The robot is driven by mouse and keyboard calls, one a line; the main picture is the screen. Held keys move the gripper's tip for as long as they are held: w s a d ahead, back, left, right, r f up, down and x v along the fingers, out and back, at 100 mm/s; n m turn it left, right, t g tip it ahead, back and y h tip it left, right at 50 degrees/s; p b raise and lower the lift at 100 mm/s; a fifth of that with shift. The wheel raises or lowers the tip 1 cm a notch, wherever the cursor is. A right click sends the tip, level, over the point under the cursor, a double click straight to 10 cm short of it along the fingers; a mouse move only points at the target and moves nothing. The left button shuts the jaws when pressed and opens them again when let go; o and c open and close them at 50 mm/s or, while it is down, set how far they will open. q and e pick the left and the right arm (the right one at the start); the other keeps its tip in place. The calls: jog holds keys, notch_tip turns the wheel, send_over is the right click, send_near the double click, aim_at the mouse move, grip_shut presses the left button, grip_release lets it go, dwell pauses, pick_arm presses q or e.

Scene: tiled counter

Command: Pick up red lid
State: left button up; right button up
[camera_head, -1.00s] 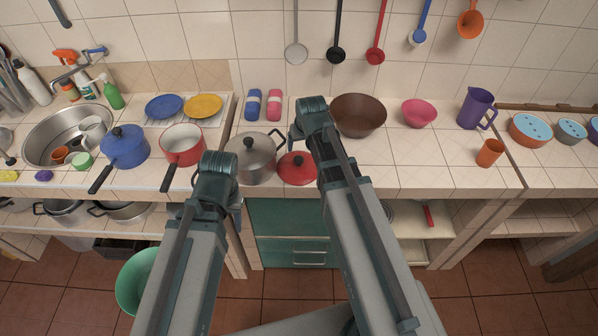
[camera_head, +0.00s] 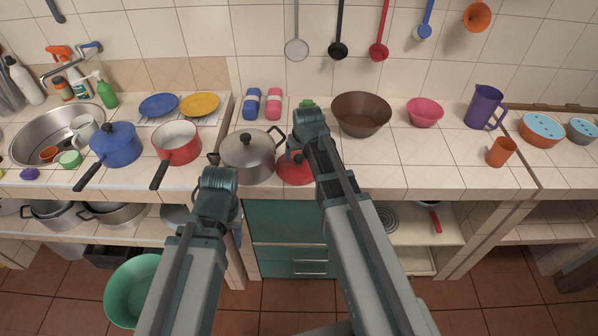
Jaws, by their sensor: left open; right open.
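The red lid (camera_head: 292,172) lies on the tiled counter's front part, right of the grey lidded pot (camera_head: 248,158). My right arm covers its right side and upper part. My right gripper (camera_head: 291,146) is open, at the lid's far side in the picture; its fingers are mostly hidden by my wrist, and I cannot tell whether they touch the lid. My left gripper (camera_head: 236,215) is open and low in front of the counter edge, left of the lid and below the grey pot in the picture. Its fingers are largely hidden behind my arm.
The grey pot stands close to the lid's left. A brown bowl (camera_head: 361,116) and a pink bowl (camera_head: 425,113) are to the right. A red saucepan (camera_head: 177,143) and a blue pot (camera_head: 116,146) stand left.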

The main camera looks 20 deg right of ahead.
jog(key=shift+w+f, duration=0.25)
jog(key=shift+f, duration=0.3)
jog(key=shift+r, duration=0.1)
grip_shut()
